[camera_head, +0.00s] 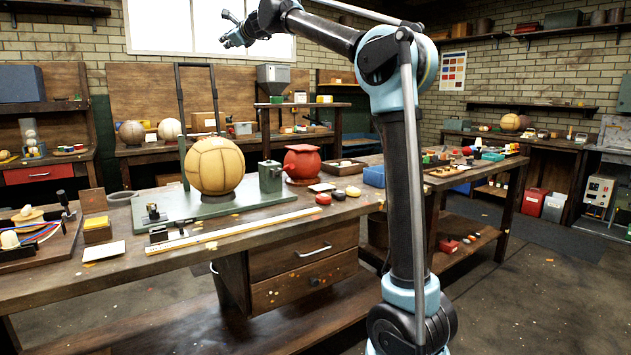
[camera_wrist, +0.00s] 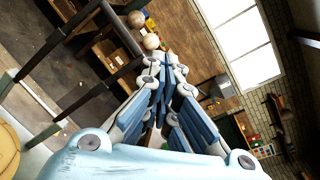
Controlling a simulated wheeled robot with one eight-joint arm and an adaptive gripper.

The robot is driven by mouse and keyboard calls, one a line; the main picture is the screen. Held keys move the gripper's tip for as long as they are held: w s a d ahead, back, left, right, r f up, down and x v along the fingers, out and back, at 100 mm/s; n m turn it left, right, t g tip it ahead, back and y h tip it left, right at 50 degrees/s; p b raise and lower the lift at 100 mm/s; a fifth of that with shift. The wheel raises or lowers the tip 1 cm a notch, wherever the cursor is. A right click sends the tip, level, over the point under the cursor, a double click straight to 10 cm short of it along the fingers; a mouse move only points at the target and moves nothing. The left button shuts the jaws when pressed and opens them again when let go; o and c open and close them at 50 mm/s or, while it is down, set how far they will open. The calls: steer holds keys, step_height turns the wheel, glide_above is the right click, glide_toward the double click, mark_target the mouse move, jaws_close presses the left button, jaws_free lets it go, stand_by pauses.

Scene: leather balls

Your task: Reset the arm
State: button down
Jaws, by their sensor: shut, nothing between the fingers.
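My arm rises at the right of the head view and bends over to the left at the top. My gripper (camera_head: 230,38) is high in front of the window, above and apart from the bench. In the wrist view my gripper (camera_wrist: 165,75) has its blue-padded fingers drawn together, with nothing seen held. A tan leather ball (camera_head: 215,167) sits on a dark ring on the green base plate (camera_head: 240,198). Part of this ball (camera_wrist: 8,150) shows at the left edge of the wrist view.
More balls (camera_head: 132,133) rest on the back bench. The air around my gripper looks clear.

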steer(key=s+d+f+n+g+h, duration=0.2)
steer(key=s+d+f+n, duration=0.2)
steer(key=s+d+f, duration=0.5)
steer(key=s+d+f+n+g+h, duration=0.1)
steer(key=s+d+f+n, duration=0.35)
steer(key=d+f, duration=0.7)
steer(key=s+d+f+n+g+h, duration=0.2)
steer(key=s+d+f+n, duration=0.5)
steer(key=f, duration=0.5)
steer(key=s+d+f+n+g+h, duration=0.1)
steer(key=s+d+f+h, duration=0.1)
steer(key=s+d+f, duration=0.6)
steer(key=s+d+f+n+g+h, duration=0.1)
steer(key=s+d+f, duration=0.7)
steer(key=f, duration=0.8)
steer(key=s+d+f+n+g+h, duration=0.1)
steer(key=s+d+f+g+h, duration=0.2)
steer(key=s+d+f, duration=0.5)
steer(key=s+f+h, duration=0.1)
steer(key=s+f, duration=0.3)
steer(key=shift+d+f+n, duration=0.15)
steer(key=shift+f+n, duration=0.2)
steer(key=shift+f, duration=0.05)
steer(key=shift+s, duration=0.1)
steer(key=shift+w+f, duration=0.2)
steer(key=shift+w, duration=0.3)
